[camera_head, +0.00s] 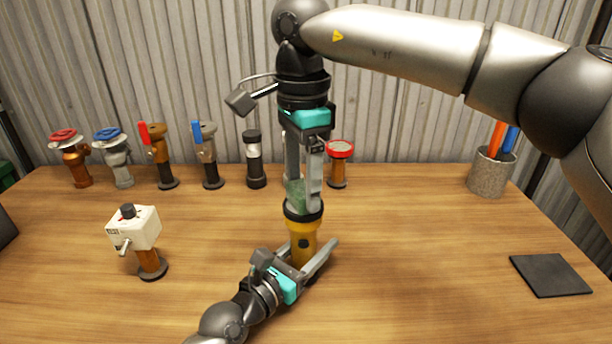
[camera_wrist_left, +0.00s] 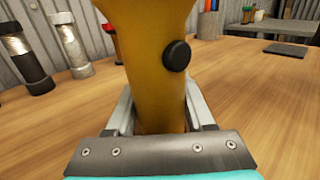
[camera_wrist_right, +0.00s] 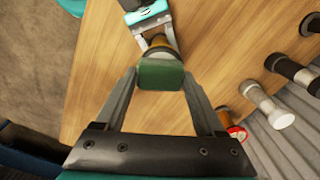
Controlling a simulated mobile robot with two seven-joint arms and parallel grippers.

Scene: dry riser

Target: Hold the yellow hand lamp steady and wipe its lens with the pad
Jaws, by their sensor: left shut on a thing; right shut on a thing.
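The yellow hand lamp (camera_head: 301,231) stands upright on the table with its dark-rimmed head up. My left gripper (camera_head: 311,262) is shut around its body from the front. In the left wrist view the yellow body (camera_wrist_left: 158,70) with a black button sits between the fingers. My right gripper (camera_head: 303,182) points straight down above the lamp, shut on the green pad (camera_head: 296,193). In the right wrist view the pad (camera_wrist_right: 161,75) lies between the fingertips and covers most of the lamp head. The lens is hidden, and I cannot tell whether the pad touches it.
Several valves and fittings stand in a row at the back, including a red-topped one (camera_head: 340,151) close behind my right gripper. A white box on a post (camera_head: 134,228) stands left. A dark mat (camera_head: 550,275) and a pen cup (camera_head: 490,173) are right. The table between is clear.

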